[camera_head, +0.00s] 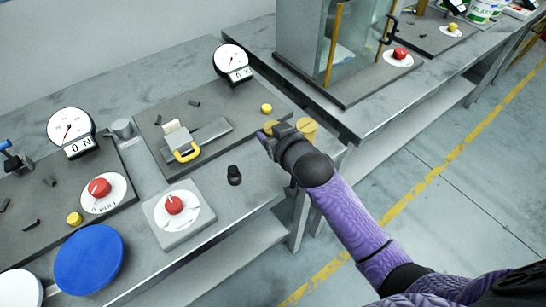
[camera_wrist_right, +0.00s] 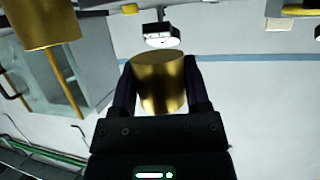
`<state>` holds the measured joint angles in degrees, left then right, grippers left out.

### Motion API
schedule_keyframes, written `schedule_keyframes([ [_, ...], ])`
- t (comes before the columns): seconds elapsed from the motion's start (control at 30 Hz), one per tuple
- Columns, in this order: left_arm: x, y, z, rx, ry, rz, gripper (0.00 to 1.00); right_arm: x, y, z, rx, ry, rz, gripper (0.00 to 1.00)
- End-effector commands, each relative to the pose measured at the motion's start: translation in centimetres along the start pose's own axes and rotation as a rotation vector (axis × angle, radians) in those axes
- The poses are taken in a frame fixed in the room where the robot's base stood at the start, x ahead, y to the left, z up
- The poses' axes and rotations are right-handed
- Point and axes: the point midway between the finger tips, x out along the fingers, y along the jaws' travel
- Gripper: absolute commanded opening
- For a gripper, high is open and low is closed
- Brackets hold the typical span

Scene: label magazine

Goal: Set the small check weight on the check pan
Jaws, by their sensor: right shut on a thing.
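My right gripper (camera_head: 270,134) is shut on a brass cylindrical weight (camera_wrist_right: 160,82), held between both fingers in the right wrist view. In the head view only a bit of the held weight (camera_head: 271,126) shows past the fingers, near the bench's right end. A second brass weight (camera_head: 307,127) is just right of the gripper; it also shows at the upper left of the wrist view (camera_wrist_right: 42,22). I cannot tell for sure which thing is the check pan; a small grey round piece (camera_head: 122,129) stands between the dark plates. My left gripper is not in view.
A dark plate (camera_head: 215,103) bears a yellow-handled clamp (camera_head: 186,152) and a yellow button (camera_head: 266,109). Dial gauges (camera_head: 70,128) (camera_head: 231,60), a red button box (camera_head: 176,205), a black knob (camera_head: 234,174) and a blue disc (camera_head: 89,260) crowd the bench. A glass-sided cabinet (camera_head: 345,45) stands behind.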

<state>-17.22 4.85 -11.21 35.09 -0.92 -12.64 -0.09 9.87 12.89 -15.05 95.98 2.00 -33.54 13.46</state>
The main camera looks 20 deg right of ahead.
Motion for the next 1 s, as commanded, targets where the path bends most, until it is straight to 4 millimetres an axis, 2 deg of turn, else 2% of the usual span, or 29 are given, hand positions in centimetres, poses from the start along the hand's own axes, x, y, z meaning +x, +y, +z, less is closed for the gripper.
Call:
schedule_keyframes([
  [0.03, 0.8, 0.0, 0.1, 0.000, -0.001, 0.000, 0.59, 0.6, 0.0, 1.2, 0.000, 0.000, 0.000, 0.00],
  [0.2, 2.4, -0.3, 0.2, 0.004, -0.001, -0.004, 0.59, 1.9, 0.0, 4.5, 0.002, 0.000, -0.001, 0.00],
  [0.3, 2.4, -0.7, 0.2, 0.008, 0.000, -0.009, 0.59, 2.4, 0.0, 5.7, 0.001, 0.002, 0.000, 0.00],
  [0.77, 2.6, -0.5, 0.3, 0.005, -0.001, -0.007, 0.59, 2.8, 0.0, 6.5, 0.001, 0.004, 0.000, 0.00],
  [0.8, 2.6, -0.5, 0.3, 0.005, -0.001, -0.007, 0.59, 2.7, 0.0, 6.5, 0.001, 0.001, 0.000, 0.67],
  [0.93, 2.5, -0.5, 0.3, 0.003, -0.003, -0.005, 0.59, 2.7, 0.0, 6.5, 0.001, 0.002, 0.000, 0.94],
  [1.0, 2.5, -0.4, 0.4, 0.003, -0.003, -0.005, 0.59, 2.7, 0.0, 6.5, 0.001, 0.002, 0.000, 0.95],
])
